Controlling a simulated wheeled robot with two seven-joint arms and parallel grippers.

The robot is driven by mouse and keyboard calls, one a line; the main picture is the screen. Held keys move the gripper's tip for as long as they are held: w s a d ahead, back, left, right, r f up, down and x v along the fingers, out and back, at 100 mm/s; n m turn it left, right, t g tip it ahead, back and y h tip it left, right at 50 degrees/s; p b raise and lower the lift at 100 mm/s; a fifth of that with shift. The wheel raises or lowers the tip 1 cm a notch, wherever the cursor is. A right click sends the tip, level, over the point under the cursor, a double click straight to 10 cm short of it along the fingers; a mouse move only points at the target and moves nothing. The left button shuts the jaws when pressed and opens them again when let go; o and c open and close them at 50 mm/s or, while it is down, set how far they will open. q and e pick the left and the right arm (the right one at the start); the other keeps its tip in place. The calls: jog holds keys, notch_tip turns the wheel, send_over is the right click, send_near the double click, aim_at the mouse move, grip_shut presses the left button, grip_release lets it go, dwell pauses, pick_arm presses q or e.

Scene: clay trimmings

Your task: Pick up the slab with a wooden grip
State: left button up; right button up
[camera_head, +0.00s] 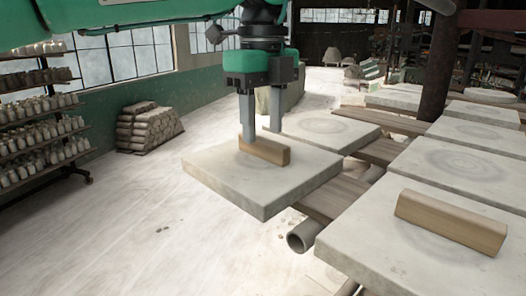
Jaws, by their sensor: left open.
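A square grey slab (225,172) with a wooden grip (268,151) on top sits at the left end of the worktop, its left part out over the floor. My left gripper (261,137) points straight down right above this grip. Its two grey fingers are apart, with tips at about the height of the grip's top. I cannot tell whether the fingers touch the grip or straddle it. A second slab (375,245) with a wooden grip (452,222) lies at the front right. My right gripper is not in view.
Several bare slabs (466,163) lie behind and to the right on wooden planks (335,198). A pipe end (303,236) shows below the planks. A dark post (439,70) rises among the slabs. A shelf rack (40,135) and stacked sacks (147,128) stand left; floor between is clear.

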pick_arm(q)
jog(key=shift+a+f, duration=0.1)
jog(key=shift+f, duration=0.9)
jog(key=c, duration=0.9)
grip_shut()
jog(key=shift+w+r, duration=0.1)
jog(key=shift+r, duration=0.05)
